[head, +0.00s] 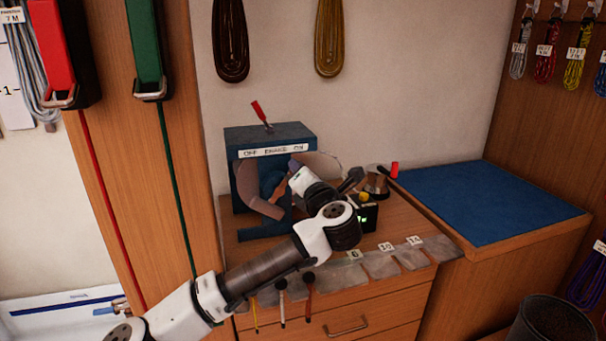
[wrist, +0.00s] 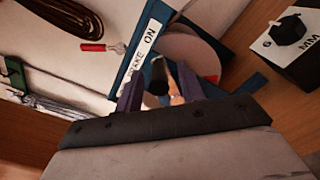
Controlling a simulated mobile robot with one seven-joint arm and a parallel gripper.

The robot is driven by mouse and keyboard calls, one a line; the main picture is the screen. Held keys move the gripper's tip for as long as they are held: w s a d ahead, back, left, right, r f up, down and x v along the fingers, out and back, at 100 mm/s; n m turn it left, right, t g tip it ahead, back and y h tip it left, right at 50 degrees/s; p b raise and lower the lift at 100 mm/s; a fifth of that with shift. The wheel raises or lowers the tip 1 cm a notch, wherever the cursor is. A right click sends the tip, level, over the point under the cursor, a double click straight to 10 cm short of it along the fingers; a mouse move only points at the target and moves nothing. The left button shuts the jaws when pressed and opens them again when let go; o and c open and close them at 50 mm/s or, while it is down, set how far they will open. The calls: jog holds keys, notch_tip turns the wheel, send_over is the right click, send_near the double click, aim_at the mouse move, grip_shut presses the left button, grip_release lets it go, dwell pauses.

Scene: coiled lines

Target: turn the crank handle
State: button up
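A blue winding machine (head: 240,180) stands on the wooden cabinet, with a label reading OFF BRAKE ON and a red-tipped lever (head: 259,112) on top. Pale round reel flanges (head: 322,165) show at its front. My gripper (head: 285,172) is in front of the machine, and my arm hides much of it. In the wrist view, my gripper's purple fingers (wrist: 160,88) stand apart. I cannot make out the crank arm.
A blue mat (head: 485,200) lies bare at right. Brown coils (head: 330,40) hang behind.

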jog(key=b+v, duration=0.3)
jog(key=v, duration=1)
jog(key=shift+s, duration=0.4)
jog(key=shift+d+r, duration=0.1)
jog(key=shift+d, duration=0.05)
